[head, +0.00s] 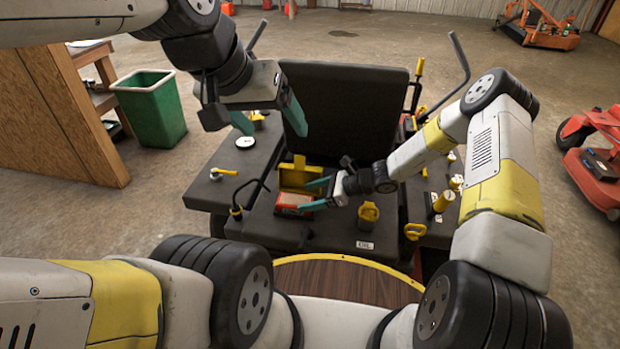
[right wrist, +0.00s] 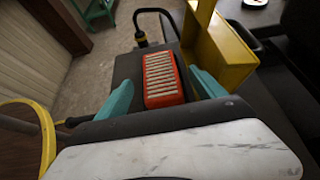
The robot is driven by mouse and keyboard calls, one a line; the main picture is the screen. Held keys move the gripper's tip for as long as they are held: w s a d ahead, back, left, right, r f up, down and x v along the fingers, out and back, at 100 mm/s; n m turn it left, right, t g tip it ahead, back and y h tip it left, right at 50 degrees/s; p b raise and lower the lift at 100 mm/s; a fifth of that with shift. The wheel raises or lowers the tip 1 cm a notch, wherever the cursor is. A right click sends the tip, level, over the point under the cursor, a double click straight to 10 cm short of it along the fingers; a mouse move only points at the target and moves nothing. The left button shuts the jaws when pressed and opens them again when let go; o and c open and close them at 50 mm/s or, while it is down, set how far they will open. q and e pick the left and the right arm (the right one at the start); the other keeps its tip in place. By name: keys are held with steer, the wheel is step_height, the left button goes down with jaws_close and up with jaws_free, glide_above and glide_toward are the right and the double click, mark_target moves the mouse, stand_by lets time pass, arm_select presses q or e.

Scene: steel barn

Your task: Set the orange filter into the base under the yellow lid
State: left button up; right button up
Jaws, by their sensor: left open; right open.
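The orange filter (head: 291,201), a block with pale pleats, lies on the dark deck of the machine just in front of the raised yellow lid (head: 298,176). The base itself is hard to make out; I cannot tell whether the filter is seated in it. My right gripper (head: 316,193) is open, its teal fingers reaching toward the filter from the right. In the right wrist view the filter (right wrist: 162,80) shows between the open fingers (right wrist: 162,92), with gaps, and the yellow lid (right wrist: 220,52) stands beside it. My left gripper (head: 270,118) is open and empty, above the deck before the black seat.
The black seat (head: 345,105) rises behind the lid. A bent black lever with a yellow collar (head: 237,210) stands left of the filter. A yellow cap (head: 369,212) and a yellow ring handle (head: 415,231) are to the right. A green bin (head: 150,108) stands on the floor at left.

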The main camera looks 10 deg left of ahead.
steer(key=v, duration=0.9)
steer(key=s+d+r+n+h, duration=0.2)
steer(key=s+r+n, duration=0.15)
steer(key=r, duration=0.35)
steer(key=s+d+r+n+h, duration=0.1)
steer(key=s+d+r+n, duration=0.2)
steer(key=r, duration=0.4)
steer(key=s+d+r+n+h, duration=0.15)
steer(key=r+n, duration=0.25)
steer(key=r, duration=0.4)
steer(key=s+d+r+n+t+h, duration=0.2)
steer(key=s+d+r+n+t, duration=0.1)
steer(key=s, duration=0.5)
steer(key=s+d+r+n+t+h, duration=0.2)
steer(key=s+d+r+n, duration=0.3)
steer(key=s+d+r, duration=0.3)
step_height(320, 180, up, 3)
steer(key=shift+d+f+t+h, duration=0.25)
steer(key=shift+t+h, duration=0.15)
steer(key=shift+h, duration=0.35)
steer(key=shift+n, duration=0.25)
